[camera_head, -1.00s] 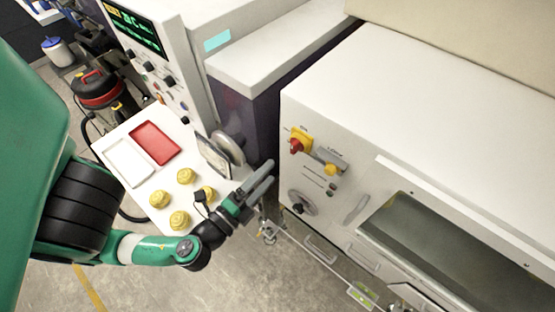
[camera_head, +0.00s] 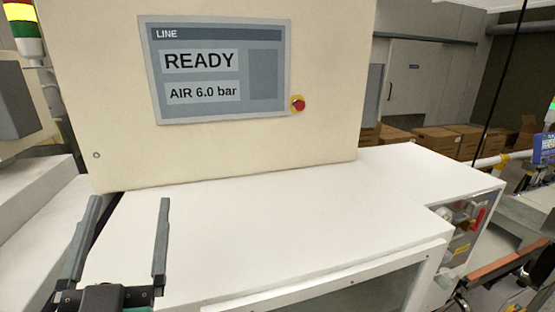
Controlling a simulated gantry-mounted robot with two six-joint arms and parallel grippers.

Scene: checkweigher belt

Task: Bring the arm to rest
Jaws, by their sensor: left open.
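My left gripper (camera_head: 129,202) shows at the bottom left. Its two grey fingers point up and stand wide apart, with nothing between them. It is in front of the white machine top (camera_head: 270,225), and I cannot tell how far above or before it the fingers are. The rest of my left arm is below the picture edge. My right gripper is out of view.
A cream cabinet with a line screen (camera_head: 215,70) reading READY and AIR 6.0 bar stands behind, with a red button (camera_head: 298,104) beside the screen. A signal light (camera_head: 22,20) is at the top left. Cardboard boxes (camera_head: 440,140) stand at the back right.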

